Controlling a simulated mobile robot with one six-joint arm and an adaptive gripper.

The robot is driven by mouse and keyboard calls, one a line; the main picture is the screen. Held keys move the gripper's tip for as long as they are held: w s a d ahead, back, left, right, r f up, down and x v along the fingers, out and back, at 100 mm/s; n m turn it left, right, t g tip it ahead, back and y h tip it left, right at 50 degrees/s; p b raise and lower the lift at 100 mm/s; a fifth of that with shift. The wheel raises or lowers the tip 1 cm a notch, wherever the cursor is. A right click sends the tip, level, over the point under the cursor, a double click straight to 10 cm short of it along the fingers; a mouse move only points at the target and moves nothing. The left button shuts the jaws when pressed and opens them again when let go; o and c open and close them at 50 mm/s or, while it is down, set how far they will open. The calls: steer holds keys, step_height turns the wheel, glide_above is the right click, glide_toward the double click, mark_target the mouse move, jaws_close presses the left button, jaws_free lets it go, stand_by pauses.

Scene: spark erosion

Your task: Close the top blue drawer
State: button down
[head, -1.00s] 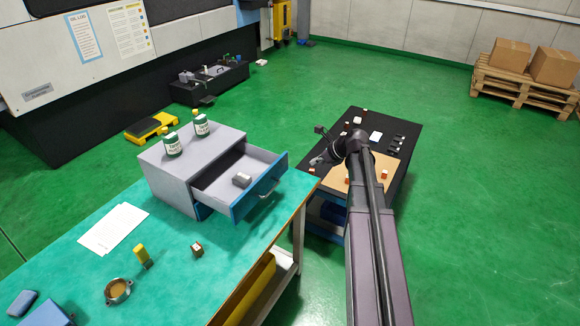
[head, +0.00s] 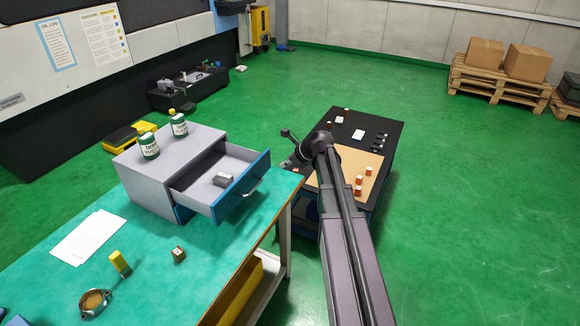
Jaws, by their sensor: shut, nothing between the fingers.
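The top blue drawer (head: 243,187) of the grey cabinet (head: 150,187) is pulled out toward the right in the head view. Its blue front with a metal handle (head: 252,188) stands well away from the cabinet body. A small grey block (head: 222,179) lies inside the open drawer. My gripper (head: 288,162) is shut and empty, to the right of the drawer front and apart from it in the picture. It is small and partly hidden by my wrist.
Two green-labelled bottles (head: 149,147) stand on the cabinet. Papers (head: 88,237), a yellow-topped item (head: 120,263), a small brown cube (head: 179,255) and a round metal part (head: 95,302) lie on the green bench (head: 215,262). A black-topped cart (head: 395,127) stands behind my arm.

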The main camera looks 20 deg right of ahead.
mark_target(266, 166)
steer(key=w+a+f, duration=0.1)
steer(key=w+a+b, duration=0.1)
steer(key=w, duration=0.1)
steer(key=shift+w+a+f, duration=0.1)
steer(key=shift+a+f, duration=0.3)
steer(key=shift+w+a, duration=0.55)
steer(key=shift+w, duration=0.05)
steer(key=shift+w+d, duration=0.1)
steer(key=shift+d, duration=0.05)
